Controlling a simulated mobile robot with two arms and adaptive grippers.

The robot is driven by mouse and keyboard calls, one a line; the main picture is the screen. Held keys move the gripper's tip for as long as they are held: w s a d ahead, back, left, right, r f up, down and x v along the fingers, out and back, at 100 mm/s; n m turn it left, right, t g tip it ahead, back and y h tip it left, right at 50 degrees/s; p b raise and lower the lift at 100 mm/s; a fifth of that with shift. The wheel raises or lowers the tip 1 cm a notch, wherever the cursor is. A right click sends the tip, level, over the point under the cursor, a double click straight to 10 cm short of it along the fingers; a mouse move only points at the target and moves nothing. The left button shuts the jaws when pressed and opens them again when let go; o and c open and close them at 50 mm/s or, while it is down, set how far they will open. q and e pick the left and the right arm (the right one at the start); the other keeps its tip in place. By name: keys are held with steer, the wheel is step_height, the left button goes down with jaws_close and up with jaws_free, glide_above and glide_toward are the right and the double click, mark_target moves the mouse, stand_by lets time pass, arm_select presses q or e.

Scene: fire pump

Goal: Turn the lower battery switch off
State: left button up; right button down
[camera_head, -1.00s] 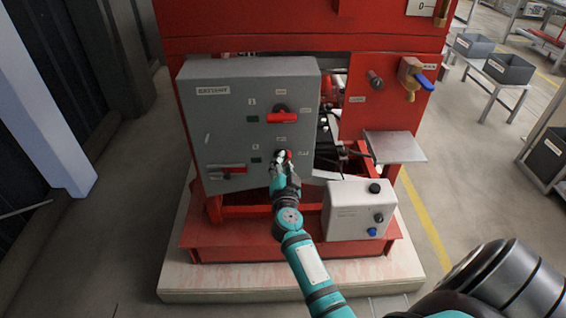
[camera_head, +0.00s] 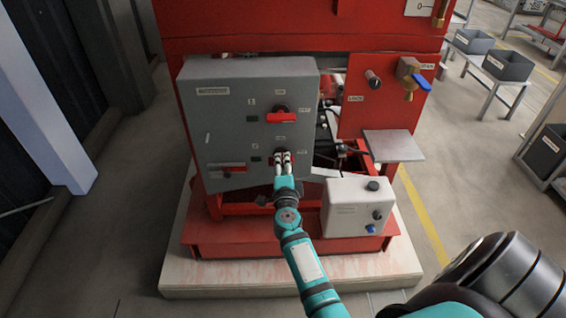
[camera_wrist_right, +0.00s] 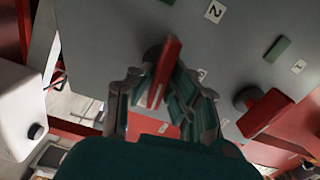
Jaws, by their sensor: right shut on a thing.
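The grey battery panel (camera_head: 225,110) stands on the red pump frame. Its lower battery switch is mostly hidden behind my right gripper in the head view; in the right wrist view its red handle (camera_wrist_right: 168,70) sits between the fingers. My right gripper (camera_head: 283,156) is shut on this handle, with its two fingers side by side in front of the panel. The upper switch (camera_head: 281,117) has a red handle lying about level, and it also shows at the right of the wrist view (camera_wrist_right: 265,112). My left gripper is out of view.
A white control box (camera_head: 350,210) stands just right of my right forearm. A red lever (camera_head: 226,169) is low on the panel's left. A small grey shelf (camera_head: 394,146) and a blue-handled brass valve (camera_head: 411,75) are at the right. Open floor lies on both sides.

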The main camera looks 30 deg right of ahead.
steer(key=shift+m, duration=0.6)
steer(key=c, duration=1.3)
jaws_free()
steer(key=shift+c, duration=0.2)
